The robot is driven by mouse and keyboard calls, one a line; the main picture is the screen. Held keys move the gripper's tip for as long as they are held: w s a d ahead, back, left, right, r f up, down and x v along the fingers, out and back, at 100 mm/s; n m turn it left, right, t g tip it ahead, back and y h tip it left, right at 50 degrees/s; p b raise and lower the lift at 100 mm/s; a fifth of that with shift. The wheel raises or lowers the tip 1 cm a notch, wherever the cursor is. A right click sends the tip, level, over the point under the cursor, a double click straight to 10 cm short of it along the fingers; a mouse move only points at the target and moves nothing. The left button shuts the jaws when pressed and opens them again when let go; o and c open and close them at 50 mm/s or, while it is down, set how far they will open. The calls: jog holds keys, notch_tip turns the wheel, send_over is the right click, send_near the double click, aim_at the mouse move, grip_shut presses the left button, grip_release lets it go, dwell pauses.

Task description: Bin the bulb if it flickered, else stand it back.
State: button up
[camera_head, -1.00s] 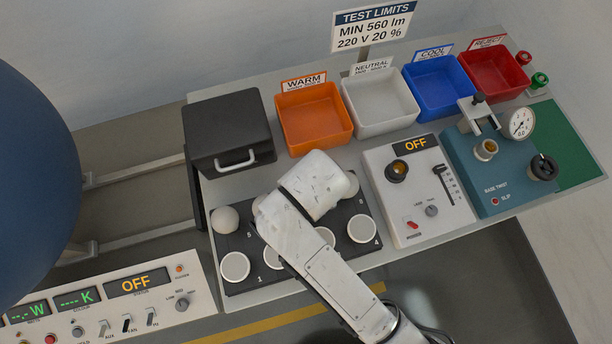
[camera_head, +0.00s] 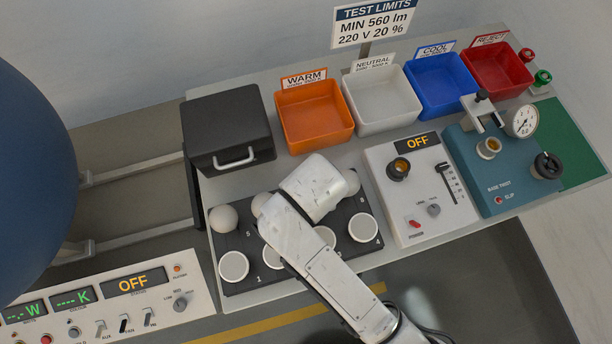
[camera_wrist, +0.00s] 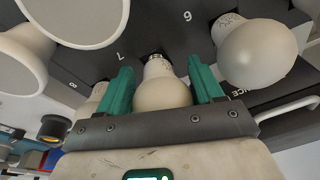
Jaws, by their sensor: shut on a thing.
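A pale frosted bulb (camera_wrist: 163,94) sits between the green fingers of my gripper (camera_wrist: 160,70) in the wrist view; the fingers are shut on it. Its metal base points at the dark numbered rack (camera_wrist: 95,65) near the mark 7; I cannot tell whether it is seated in a hole. In the head view my white wrist covers the gripper and this bulb. The rack also shows there (camera_head: 345,210), with several other bulbs. The red REJECT bin (camera_head: 508,90) stands at the far right of the bin row and looks empty.
Orange WARM (camera_head: 322,140), white NEUTRAL (camera_head: 385,122) and blue COOL (camera_head: 445,108) bins stand behind the rack. A black box (camera_head: 228,135) is at left. A lamp tester (camera_head: 405,225) reading OFF and a teal base-twist unit (camera_head: 515,200) stand right. A control panel (camera_head: 110,315) is front left.

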jog(key=shift+f, duration=0.6)
jog(key=o, duration=1.1)
jog(key=r, duration=0.3)
jog(key=s+r, duration=0.1)
jog(key=r, duration=0.2)
jog(key=r+p, duration=0.1)
jog(key=r, duration=0.2)
jog(key=shift+s+d+r, duration=0.2)
jog(key=shift+s+d, duration=0.1)
jog(key=shift+s+r+p, duration=0.15)
jog(key=shift+r+p, duration=0.5)
jog(key=shift+p, duration=0.15)
jog(key=shift+f, duration=0.1)
